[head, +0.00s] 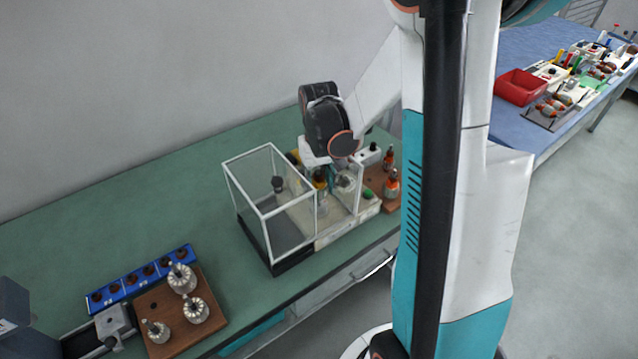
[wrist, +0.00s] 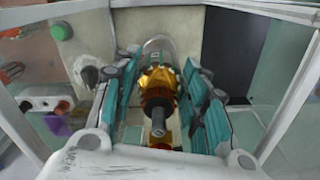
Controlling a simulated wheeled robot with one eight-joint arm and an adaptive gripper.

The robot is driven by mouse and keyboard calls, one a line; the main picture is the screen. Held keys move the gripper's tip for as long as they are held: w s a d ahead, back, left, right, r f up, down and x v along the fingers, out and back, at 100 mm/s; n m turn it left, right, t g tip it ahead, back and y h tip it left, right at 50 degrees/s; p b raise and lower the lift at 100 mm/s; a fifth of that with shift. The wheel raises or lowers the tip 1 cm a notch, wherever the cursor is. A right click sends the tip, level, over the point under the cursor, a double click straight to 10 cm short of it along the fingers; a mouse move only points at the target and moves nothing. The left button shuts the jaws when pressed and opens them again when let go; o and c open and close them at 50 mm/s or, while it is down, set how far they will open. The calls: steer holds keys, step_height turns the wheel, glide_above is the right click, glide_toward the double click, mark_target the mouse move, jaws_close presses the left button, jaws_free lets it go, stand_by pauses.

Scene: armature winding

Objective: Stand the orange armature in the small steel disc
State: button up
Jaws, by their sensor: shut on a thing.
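My gripper (wrist: 160,82) has its teal-padded fingers on both sides of an amber-orange armature (wrist: 157,88) and is shut on it. The armature's grey shaft points towards the wrist camera. A pale, shiny round part shows just beyond it, and I cannot tell whether the armature touches it. In the head view my gripper (head: 345,180) is low beside the clear-walled case, largely hidden by my wrist and the case frame. I cannot make out the small steel disc for certain in either view.
The white-framed clear case (head: 268,208) stands close left of my gripper. A brown board (head: 375,178) with orange-wound armatures (head: 392,185) is to the right. At the front left are a brown board (head: 212,283) with several pale armatures and a blue rack (head: 130,285). The green bench between is clear.

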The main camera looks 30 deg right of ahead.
steer(key=shift+f+b, duration=1.1)
steer(key=shift+f, duration=0.3)
steer(key=o, duration=1.4)
steer(key=shift+r, duration=0.15)
steer(key=shift+r+p, duration=1.6)
steer(key=shift+r, duration=0.55)
